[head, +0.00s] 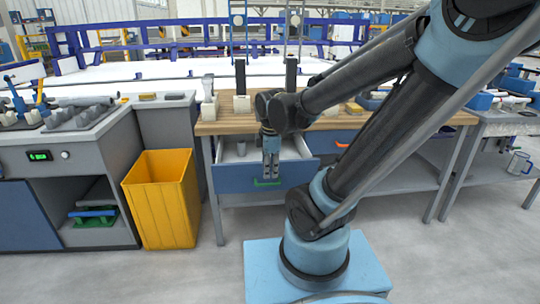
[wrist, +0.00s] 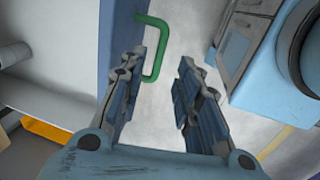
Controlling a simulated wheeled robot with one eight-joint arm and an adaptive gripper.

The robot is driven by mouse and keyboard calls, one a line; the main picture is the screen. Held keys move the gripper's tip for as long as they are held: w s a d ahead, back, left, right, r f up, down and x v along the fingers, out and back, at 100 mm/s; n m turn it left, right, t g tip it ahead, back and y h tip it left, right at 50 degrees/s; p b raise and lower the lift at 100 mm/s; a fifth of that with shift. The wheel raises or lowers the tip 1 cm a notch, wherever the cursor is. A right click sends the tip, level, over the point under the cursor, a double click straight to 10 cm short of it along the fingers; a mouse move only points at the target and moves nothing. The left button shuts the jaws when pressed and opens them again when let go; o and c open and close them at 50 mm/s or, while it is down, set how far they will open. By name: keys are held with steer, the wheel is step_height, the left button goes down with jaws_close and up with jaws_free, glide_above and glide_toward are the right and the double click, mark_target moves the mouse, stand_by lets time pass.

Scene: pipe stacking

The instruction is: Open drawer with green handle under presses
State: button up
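The drawer (head: 232,177) with the green handle (head: 267,183) stands pulled out from under the wooden-topped workbench; its light interior shows. My gripper (head: 270,176) hangs pointing down at the drawer's front, just above the handle in the picture. In the wrist view the green handle (wrist: 163,50) sticks out from the blue drawer front (wrist: 119,35), close to the left finger. My gripper (wrist: 164,95) has its fingers apart, with bare floor between them. I cannot tell whether a finger touches the handle. Two black-columned presses (head: 241,78) stand on the bench above.
A second blue drawer (head: 333,141) with an orange handle is to the right. A yellow bin (head: 162,199) stands on the floor at the left, beside a grey cabinet (head: 85,150). A grey side table (head: 505,122) is at the right.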

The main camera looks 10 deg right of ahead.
steer(key=shift+s+r, duration=0.15)
steer(key=shift+r, duration=0.75)
steer(key=shift+s+r, duration=0.2)
steer(key=shift+r, duration=0.7)
steer(key=shift+s+r, duration=0.15)
steer(key=shift+r, duration=0.75)
steer(key=s+d+f+m, duration=0.7)
steer(key=s+d+m, duration=0.1)
steer(key=m, duration=0.9)
steer(key=shift+d+m, duration=0.4)
steer(key=shift+d, duration=0.35)
steer(key=shift+w+f, duration=0.15)
steer(key=shift+w, duration=0.35)
